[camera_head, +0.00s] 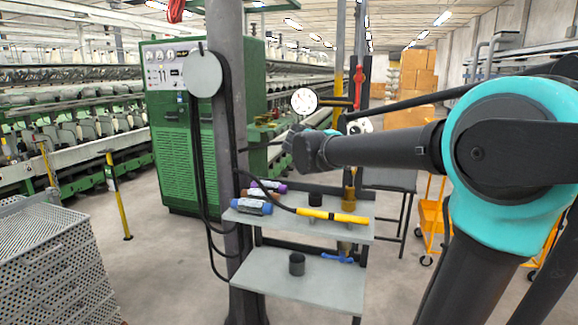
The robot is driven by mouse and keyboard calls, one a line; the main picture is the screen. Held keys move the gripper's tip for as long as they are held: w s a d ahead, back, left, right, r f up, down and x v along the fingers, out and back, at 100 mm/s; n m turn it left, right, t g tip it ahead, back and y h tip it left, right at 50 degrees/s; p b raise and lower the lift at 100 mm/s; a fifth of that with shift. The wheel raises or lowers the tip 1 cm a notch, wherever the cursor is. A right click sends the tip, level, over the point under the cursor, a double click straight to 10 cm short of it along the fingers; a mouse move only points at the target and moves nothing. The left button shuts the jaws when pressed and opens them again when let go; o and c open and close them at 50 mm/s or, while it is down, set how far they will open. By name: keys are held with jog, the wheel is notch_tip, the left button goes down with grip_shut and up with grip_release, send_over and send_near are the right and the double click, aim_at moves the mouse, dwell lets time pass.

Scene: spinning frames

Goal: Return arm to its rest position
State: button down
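My arm, with a teal joint ring and dark grey links, reaches in from the right edge toward the middle of the view. Its far dark end, where my gripper (298,150) appears, is in the air above the upper shelf (340,233) and right of the grey post (229,110). The fingers are too small and dark to tell whether they are open or shut. I see nothing clearly held.
The upper shelf bears blue and dark spools (252,206), a black cup (315,199) and a yellow tool (332,215). Perforated crates (45,265) stand left, an orange cart (432,217) right. Floor between crates and shelves is clear.

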jog(key=s+d+f+m+g+y, duration=0.1)
jog(key=s+f, duration=0.3)
jog(key=f, duration=0.2)
jog(key=s+d+f+m+g+y, duration=0.1)
jog(key=s+f+y, duration=0.1)
jog(key=s+f, duration=0.3)
jog(key=s+d+f+m+g+y, duration=0.1)
jog(key=s+f, duration=0.3)
jog(key=f, duration=0.5)
jog(key=shift+s+d, duration=0.2)
jog(key=shift+d, duration=0.2)
jog(key=s+a+f+m+y, duration=0.1)
jog(key=s+a+f+y, duration=0.1)
jog(key=s+f, duration=0.4)
jog(key=s+a+f+m+g+y, duration=0.1)
jog(key=s+a+f+y, duration=0.1)
jog(key=s+f, duration=0.5)
jog(key=shift+s+a+f+m+y, duration=0.15)
jog(key=shift+s+a+m+y, duration=0.25)
jog(key=shift+y, duration=0.4)
